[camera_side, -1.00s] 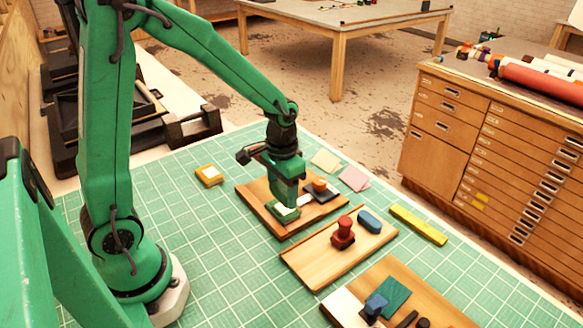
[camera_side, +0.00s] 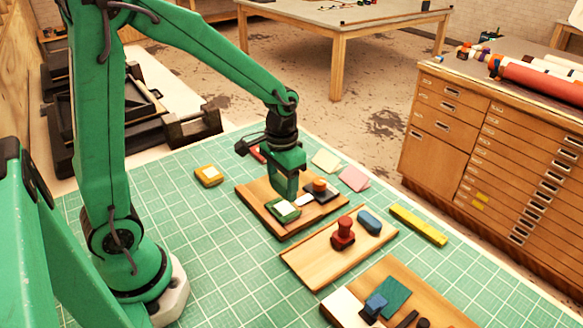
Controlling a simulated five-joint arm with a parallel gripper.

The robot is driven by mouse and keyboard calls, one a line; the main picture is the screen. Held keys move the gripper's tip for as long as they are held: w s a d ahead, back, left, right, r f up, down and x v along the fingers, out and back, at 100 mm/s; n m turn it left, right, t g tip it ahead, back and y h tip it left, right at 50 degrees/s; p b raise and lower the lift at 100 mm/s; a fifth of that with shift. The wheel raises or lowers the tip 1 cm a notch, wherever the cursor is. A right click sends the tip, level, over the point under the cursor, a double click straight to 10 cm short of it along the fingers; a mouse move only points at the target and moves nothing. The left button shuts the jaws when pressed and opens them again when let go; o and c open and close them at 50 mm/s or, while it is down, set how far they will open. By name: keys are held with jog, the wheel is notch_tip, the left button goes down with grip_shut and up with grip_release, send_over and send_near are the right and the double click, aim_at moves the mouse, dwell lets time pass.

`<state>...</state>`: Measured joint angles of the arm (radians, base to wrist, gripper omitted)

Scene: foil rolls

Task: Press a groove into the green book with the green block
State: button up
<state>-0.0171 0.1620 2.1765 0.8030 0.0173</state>
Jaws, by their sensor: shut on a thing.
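The green book (camera_side: 283,211) is a small flat green piece with a pale patch on top, lying on the nearest-to-back wooden board (camera_side: 262,202). My gripper (camera_side: 287,188) is over that board, just above and beside the book's far edge. It is shut on the green block (camera_side: 286,181), an upright piece that blends with my green gripper. I see a small gap between the block's lower end and the book, but cannot tell the exact height. Whether the book bears a groove is too small to tell.
A dark piece with an orange top (camera_side: 320,187) stands close right of the block. A second board (camera_side: 310,262) holds a red stamp (camera_side: 343,234) and a blue piece (camera_side: 370,222). A teal plate (camera_side: 391,296) lies in front. Green mat at left is mostly free.

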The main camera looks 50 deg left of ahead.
aim_at(278, 208)
jog(key=shift+f, duration=0.2)
jog(key=shift+f, duration=2.95)
jog(key=shift+f, duration=0.5)
dwell(0.3)
jog(key=shift+s+a, duration=0.1)
jog(key=shift+a, duration=1.05)
dwell(1.1)
jog(key=shift+a, duration=0.45)
dwell(0.5)
jog(key=shift+d, duration=0.4)
dwell(0.5)
